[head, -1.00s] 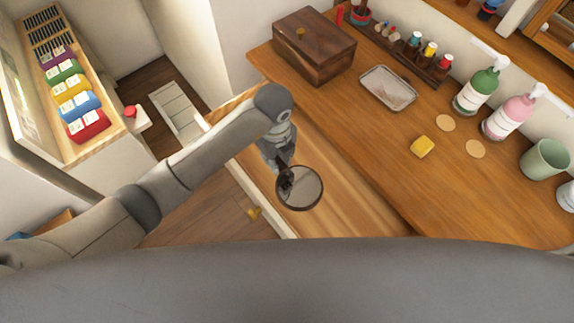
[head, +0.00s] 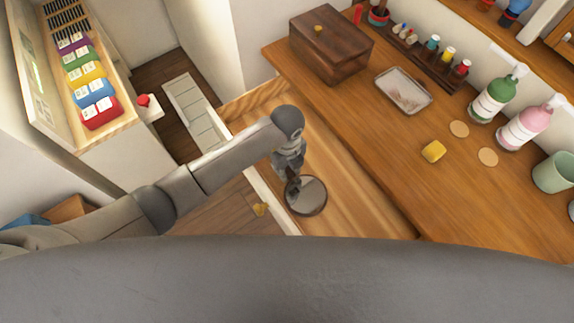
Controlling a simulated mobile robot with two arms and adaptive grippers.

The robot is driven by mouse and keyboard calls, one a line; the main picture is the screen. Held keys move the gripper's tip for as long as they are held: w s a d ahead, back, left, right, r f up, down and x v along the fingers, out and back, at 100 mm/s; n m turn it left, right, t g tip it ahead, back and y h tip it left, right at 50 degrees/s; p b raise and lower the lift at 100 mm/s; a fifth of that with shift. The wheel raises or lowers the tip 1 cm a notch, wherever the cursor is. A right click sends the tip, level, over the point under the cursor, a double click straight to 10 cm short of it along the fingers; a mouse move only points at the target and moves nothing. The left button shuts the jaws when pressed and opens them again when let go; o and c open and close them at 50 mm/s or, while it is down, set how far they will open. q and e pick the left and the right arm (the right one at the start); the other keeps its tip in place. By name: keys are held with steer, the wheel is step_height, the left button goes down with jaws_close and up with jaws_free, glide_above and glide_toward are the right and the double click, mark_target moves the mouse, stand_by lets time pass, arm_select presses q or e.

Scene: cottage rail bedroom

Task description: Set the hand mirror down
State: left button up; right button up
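The hand mirror (head: 308,196) has a round dark-rimmed glass and shows in the head view over the open wooden drawer (head: 345,190). My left gripper (head: 292,184) is at the mirror's upper left edge, shut on it; its fingers hide the handle. I cannot tell whether the mirror touches the drawer floor or hangs just above it. My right gripper is not in view.
The wooden dresser top (head: 400,150) holds a dark wooden box (head: 332,48), a silver tray (head: 404,91), a yellow block (head: 433,151), round discs, pump bottles (head: 495,99) and a green cup (head: 554,173). The drawer floor around the mirror looks clear.

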mark_target(288, 169)
arm_select(q)
steer(key=shift+o, duration=1.2)
steer(key=shift+r, duration=0.1)
steer(key=shift+r, duration=0.25)
step_height(288, 169, up, 12)
steer(key=shift+f, duration=0.15)
steer(key=shift+d, duration=0.1)
